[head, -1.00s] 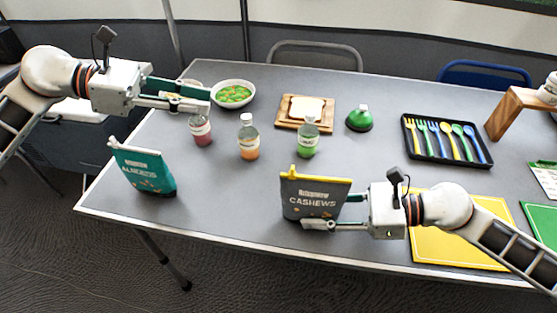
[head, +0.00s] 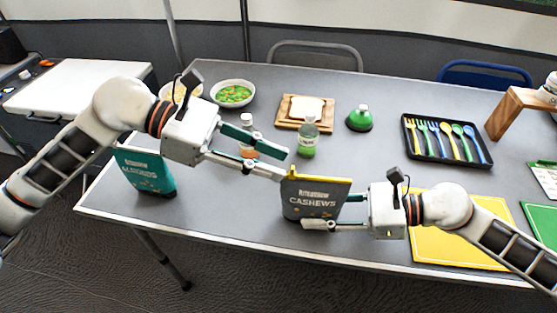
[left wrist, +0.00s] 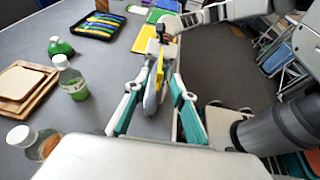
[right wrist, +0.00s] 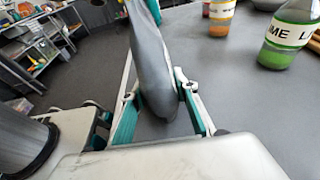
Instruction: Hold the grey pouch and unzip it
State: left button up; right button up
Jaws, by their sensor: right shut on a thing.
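The grey pouch (head: 311,202), labelled CASHEWS with a yellow zip strip along its top, stands upright near the table's front edge. My right gripper (head: 325,210) is shut on it from the right; the right wrist view shows the grey pouch (right wrist: 153,65) between its fingers. My left gripper (head: 288,166) is open at the pouch's upper left corner, its fingertips close to the zip's left end. In the left wrist view the pouch (left wrist: 152,95) and its yellow strip stand edge-on between the spread fingers. I cannot tell whether they touch the zip tab.
A teal almonds pouch (head: 146,172) stands at the left. Bottles (head: 308,140), a bread board (head: 283,123), a green flask (head: 359,118) and a cutlery tray (head: 440,157) are behind. A yellow mat (head: 455,250) lies under my right arm.

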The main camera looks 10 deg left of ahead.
pick_arm(q)
jog(key=shift+x, duration=0.9)
grip_shut()
